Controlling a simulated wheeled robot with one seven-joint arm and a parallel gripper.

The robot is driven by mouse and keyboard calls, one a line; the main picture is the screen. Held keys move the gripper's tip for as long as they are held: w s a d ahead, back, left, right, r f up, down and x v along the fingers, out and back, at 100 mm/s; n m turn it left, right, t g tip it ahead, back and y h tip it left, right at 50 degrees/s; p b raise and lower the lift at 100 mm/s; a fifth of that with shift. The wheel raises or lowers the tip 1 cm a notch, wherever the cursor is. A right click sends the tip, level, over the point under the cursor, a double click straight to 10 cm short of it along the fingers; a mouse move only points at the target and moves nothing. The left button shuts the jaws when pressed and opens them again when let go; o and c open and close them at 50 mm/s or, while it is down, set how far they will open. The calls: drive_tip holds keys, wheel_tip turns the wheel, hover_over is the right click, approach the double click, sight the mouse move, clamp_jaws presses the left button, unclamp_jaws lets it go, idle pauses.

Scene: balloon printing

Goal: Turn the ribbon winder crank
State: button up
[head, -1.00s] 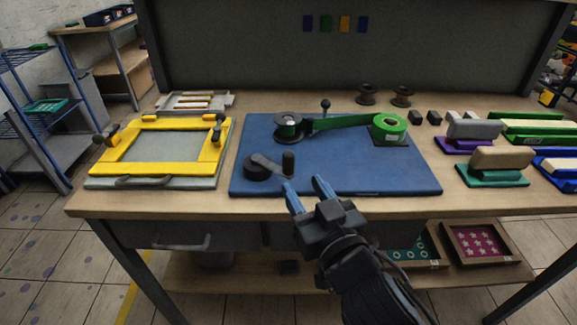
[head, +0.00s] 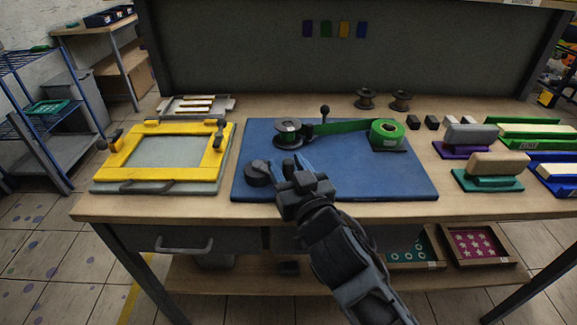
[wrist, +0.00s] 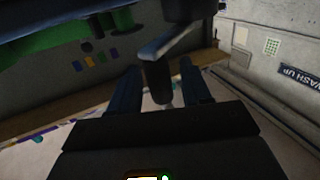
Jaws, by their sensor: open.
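The ribbon winder sits on a blue board (head: 340,180), with a dark spool (head: 288,132) at its left and a green ribbon (head: 345,127) running to a green roll (head: 387,133). The black crank hub (head: 256,174) is at the board's front left. My gripper (head: 289,168) is open over the board, just right of the hub. In the head view its fingers hide the crank handle. In the wrist view, the dark crank handle (wrist: 157,82) hangs from the crank arm (wrist: 172,40) and shows between my two open fingers. I cannot tell whether either finger touches it.
A yellow frame (head: 125,172) lies left of the board. A small black knob (head: 325,109) stands behind the ribbon. Two brown spools (head: 365,98) stand at the back. Several squeegee-like blocks (head: 496,164) fill the right side. The board's front right is clear.

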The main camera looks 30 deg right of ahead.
drive_tip(key=shift+c, duration=0.3)
clamp_jaws()
drive_tip(key=shift+a+f+h+b, duration=0.1)
drive_tip(key=shift+f+h+b, duration=0.15)
drive_tip(key=shift+b, duration=0.6)
